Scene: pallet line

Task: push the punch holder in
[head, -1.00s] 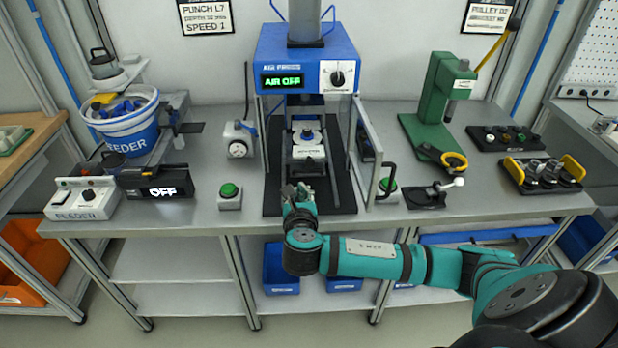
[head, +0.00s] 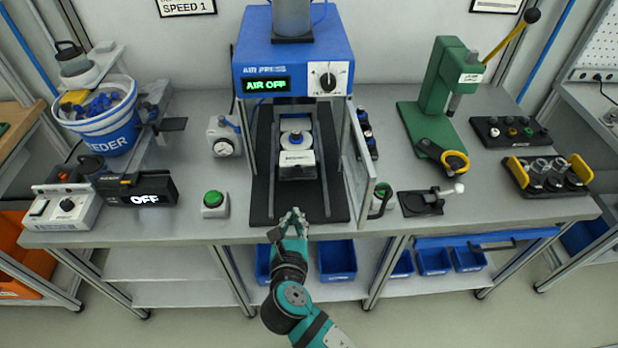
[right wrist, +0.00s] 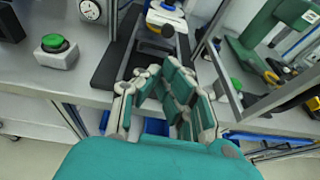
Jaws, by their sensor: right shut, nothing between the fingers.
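The punch holder, taken as the white block (head: 297,164) with a blue knob on top, sits between two rails inside the air press (head: 293,54). It also shows at the top of the right wrist view (right wrist: 167,18). My right gripper (head: 293,216) is shut and empty at the front edge of the black base plate (head: 262,203), in front of the holder and apart from it. Its teal and grey fingers also show in the right wrist view (right wrist: 165,82). My left gripper is not in view.
The press's open clear door (head: 358,165) stands right of the rails. A green button box (head: 215,204) is to the left, and a small black clamp fixture (head: 424,202) to the right. The press display reads AIR OFF. The green arbor press (head: 440,85) stands further right.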

